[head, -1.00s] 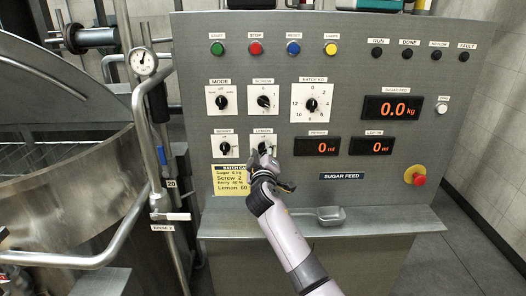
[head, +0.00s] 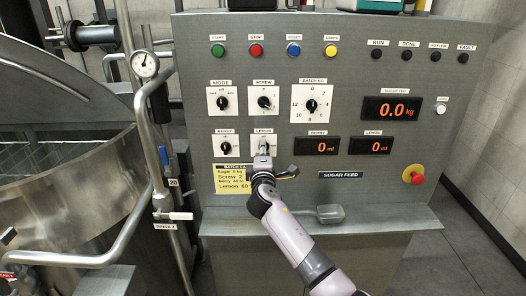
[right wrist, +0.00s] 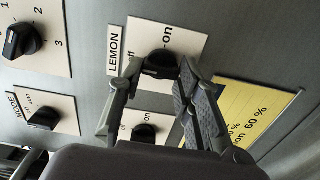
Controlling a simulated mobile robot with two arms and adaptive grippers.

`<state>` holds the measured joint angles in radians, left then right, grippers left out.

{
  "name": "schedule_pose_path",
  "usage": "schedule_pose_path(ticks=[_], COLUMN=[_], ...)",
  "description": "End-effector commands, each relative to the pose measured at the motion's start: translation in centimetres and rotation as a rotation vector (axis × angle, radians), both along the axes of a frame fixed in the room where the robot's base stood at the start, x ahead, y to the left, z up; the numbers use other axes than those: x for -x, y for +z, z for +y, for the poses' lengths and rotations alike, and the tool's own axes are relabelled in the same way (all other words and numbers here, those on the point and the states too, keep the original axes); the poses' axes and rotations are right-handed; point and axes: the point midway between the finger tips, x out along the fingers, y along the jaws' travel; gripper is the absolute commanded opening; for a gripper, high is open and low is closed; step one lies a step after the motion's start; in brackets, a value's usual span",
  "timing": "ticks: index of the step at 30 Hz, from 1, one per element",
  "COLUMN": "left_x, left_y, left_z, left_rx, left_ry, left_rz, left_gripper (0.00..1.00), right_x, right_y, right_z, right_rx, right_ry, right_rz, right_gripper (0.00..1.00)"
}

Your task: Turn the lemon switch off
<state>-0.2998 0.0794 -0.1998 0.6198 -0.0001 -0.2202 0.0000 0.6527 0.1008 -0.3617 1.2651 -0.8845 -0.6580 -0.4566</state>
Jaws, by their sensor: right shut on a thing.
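The lemon switch is a black knob on a white plate (head: 265,138) in the lower row of the grey panel. In the head view my right gripper (head: 263,157) reaches up to it from below and hides part of it. In the right wrist view the lemon knob (right wrist: 160,62) sits between the two fingers of my right gripper (right wrist: 160,75), which is shut on it. The words "off" and "on" show on its plate. I cannot tell exactly which mark the knob points to. My left gripper is in no view.
The berry switch (head: 226,149) is just left of the lemon switch, with the screw knob (head: 264,102) above. A yellow batch card (head: 232,178) is below. A red emergency button (head: 415,177) is at the right. The lemon display (head: 371,145) reads 0 ml.

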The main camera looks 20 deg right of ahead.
Motion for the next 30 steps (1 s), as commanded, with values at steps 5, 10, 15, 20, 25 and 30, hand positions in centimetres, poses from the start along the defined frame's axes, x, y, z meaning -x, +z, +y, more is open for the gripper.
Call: schedule_pose_path(ticks=[5,10,15,20,25,30], left_x=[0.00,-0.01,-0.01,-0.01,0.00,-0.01], left_y=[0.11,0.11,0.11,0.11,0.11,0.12], left_z=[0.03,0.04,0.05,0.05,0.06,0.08], left_rx=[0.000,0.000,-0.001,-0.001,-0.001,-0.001], left_ry=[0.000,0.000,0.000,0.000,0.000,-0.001], left_rz=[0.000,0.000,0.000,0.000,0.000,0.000], left_gripper=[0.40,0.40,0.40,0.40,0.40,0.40], right_x=[0.01,0.02,0.02,0.03,0.02,0.01], right_y=[-0.17,-0.22,-0.25,-0.26,-0.18,-0.11], right_z=[0.20,0.21,0.21,0.19,0.12,0.07], right_rx=[0.022,0.028,0.028,0.028,0.026,0.025], right_ry=[0.003,0.003,0.004,0.003,0.002,0.001], right_rz=[0.009,0.011,0.011,0.011,0.010,0.009], right_gripper=[0.04,0.04,0.04,0.38,0.49,0.52])
